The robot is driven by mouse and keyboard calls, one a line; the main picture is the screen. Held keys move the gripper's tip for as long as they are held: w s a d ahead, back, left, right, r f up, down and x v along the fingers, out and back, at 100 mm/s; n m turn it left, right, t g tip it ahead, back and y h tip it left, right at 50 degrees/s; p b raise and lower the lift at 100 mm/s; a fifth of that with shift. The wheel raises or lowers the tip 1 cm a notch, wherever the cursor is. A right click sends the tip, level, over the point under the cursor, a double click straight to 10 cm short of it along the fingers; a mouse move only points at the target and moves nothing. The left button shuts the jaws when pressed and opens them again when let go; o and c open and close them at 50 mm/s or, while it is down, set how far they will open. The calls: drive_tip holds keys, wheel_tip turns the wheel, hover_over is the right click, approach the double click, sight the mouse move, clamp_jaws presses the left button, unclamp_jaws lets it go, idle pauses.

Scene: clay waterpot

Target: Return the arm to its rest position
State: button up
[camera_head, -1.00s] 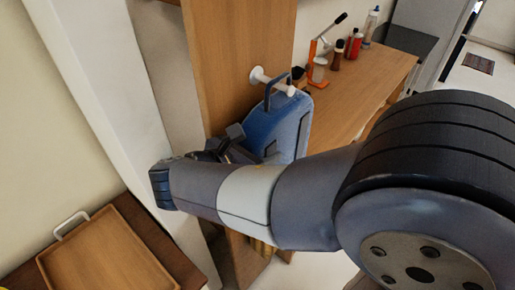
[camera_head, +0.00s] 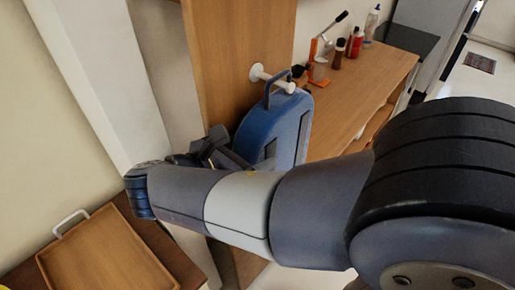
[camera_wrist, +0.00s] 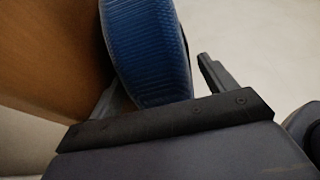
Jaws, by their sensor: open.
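My gripper shows in the wrist view (camera_wrist: 158,78) with its jaws apart. One jaw stands on each side of the near end of a ribbed blue item (camera_wrist: 150,50); I cannot tell whether either touches it. In the head view the blue item (camera_head: 288,135) is a rounded case with a loop handle at a white peg on the wooden panel. My arm (camera_head: 240,205) stretches across the head view from the right, its wrist bent at the left. The gripper there (camera_head: 212,145) is partly hidden behind the arm, beside the case's left side.
The wooden panel (camera_head: 235,60) stands behind the case. A wooden counter (camera_head: 360,95) with bottles (camera_head: 355,45) and an orange-based press (camera_head: 320,60) is at the back right. A wooden tray (camera_head: 105,255) lies on a dark surface at lower left. A white post (camera_head: 100,80) rises near my wrist.

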drive_tip(key=v, duration=0.6)
drive_tip(key=shift+s+a+r+b, duration=0.15)
drive_tip(key=shift+s+a+b, duration=0.05)
drive_tip(key=shift+a+b, duration=0.1)
drive_tip(key=shift+s+r, duration=0.1)
drive_tip(key=shift+s, duration=0.1)
